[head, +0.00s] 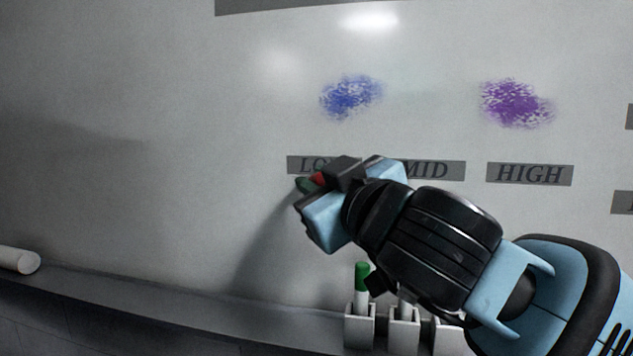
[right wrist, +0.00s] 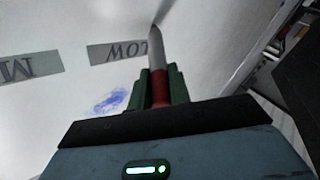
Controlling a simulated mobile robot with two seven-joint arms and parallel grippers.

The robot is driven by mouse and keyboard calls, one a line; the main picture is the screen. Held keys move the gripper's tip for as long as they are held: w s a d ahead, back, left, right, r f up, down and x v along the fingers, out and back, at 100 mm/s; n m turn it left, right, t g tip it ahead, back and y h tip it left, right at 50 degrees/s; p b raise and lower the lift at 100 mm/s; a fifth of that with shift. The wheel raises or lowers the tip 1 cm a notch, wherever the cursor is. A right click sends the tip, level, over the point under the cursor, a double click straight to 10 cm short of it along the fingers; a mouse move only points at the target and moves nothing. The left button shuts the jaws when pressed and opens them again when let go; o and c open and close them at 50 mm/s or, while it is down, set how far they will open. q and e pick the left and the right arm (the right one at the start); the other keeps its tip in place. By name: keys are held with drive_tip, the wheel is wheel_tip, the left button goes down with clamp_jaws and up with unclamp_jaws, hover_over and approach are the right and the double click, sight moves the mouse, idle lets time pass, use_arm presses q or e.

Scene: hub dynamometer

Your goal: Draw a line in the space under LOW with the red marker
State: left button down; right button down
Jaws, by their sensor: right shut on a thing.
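My right gripper (head: 312,188) is shut on the red marker (head: 319,180) in front of the whiteboard (head: 150,100), at the LOW label (head: 305,164), which it partly covers. In the right wrist view the red marker (right wrist: 160,88) sits between the green fingertips of my right gripper (right wrist: 160,90). Its tip points at the board beside the LOW label (right wrist: 118,51). I cannot tell whether the tip touches the board. The space under LOW is largely hidden by the gripper in the head view, and no red line shows. My left gripper is not in view.
A blue scribble (head: 351,97) and a purple scribble (head: 516,103) are above the labels. The MID label (head: 436,170) is partly covered; HIGH (head: 529,174) is clear. A green-capped marker (head: 362,283) stands in a holder (head: 360,327) below. A white cylinder (head: 18,261) lies on the left ledge.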

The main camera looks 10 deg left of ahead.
drive_tip(key=shift+d, duration=0.6)
drive_tip(key=shift+d, duration=0.15)
drive_tip(key=shift+d, duration=0.55)
drive_tip(key=shift+d, duration=0.65)
drive_tip(key=shift+d, duration=0.1)
drive_tip(key=shift+d, duration=0.65)
drive_tip(key=shift+d, duration=0.1)
drive_tip(key=shift+d, duration=0.55)
